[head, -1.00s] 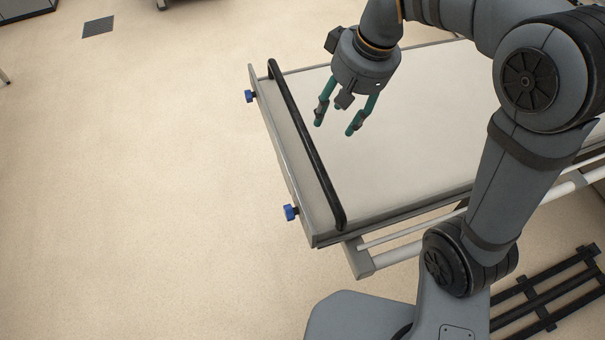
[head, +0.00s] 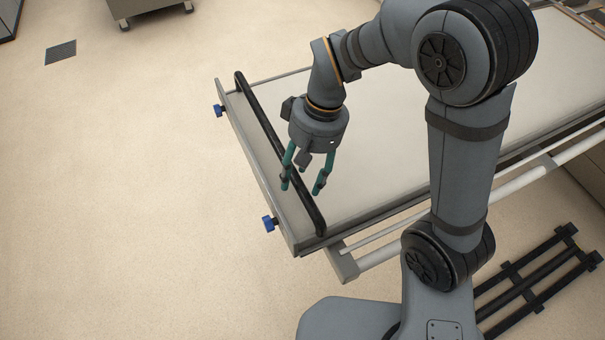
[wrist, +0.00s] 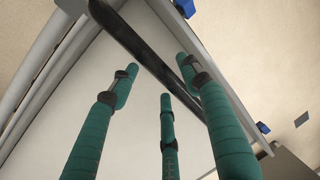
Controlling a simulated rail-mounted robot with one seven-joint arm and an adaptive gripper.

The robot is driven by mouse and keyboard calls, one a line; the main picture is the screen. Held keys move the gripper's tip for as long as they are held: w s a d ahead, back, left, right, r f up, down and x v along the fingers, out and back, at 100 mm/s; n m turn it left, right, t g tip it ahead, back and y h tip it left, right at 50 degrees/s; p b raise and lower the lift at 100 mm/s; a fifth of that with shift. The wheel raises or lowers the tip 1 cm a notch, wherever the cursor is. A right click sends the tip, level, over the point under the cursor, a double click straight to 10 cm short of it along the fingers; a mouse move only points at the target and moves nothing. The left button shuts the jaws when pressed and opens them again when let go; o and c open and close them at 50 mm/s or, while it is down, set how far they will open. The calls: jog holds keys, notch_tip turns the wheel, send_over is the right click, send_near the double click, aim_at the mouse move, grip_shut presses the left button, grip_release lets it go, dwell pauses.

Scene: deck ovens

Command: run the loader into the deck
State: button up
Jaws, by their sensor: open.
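The loader (head: 385,125) is a long flat light-grey bed in a metal frame, running toward the upper right in the head view. A black bar handle (head: 272,140) spans its near-left end; the handle also crosses the top of the wrist view (wrist: 140,45). Two blue knobs (head: 268,223) stick out from the end plate. My gripper (head: 305,190) has teal fingers, is open and empty, and hangs above the bed close to the handle. In the wrist view its fingers (wrist: 160,90) are spread, with the handle beyond their tips. I cannot tell whether any finger touches it. The deck is not clearly visible.
A side rail (head: 440,200) runs along the loader's near side. A black slatted frame (head: 535,280) lies on the floor at lower right. A wheeled unit (head: 150,8) stands at the top. The floor (head: 120,200) at left is clear.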

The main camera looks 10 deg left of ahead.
jog(key=shift+f, duration=0.15)
jog(key=shift+c, duration=0.8)
grip_shut()
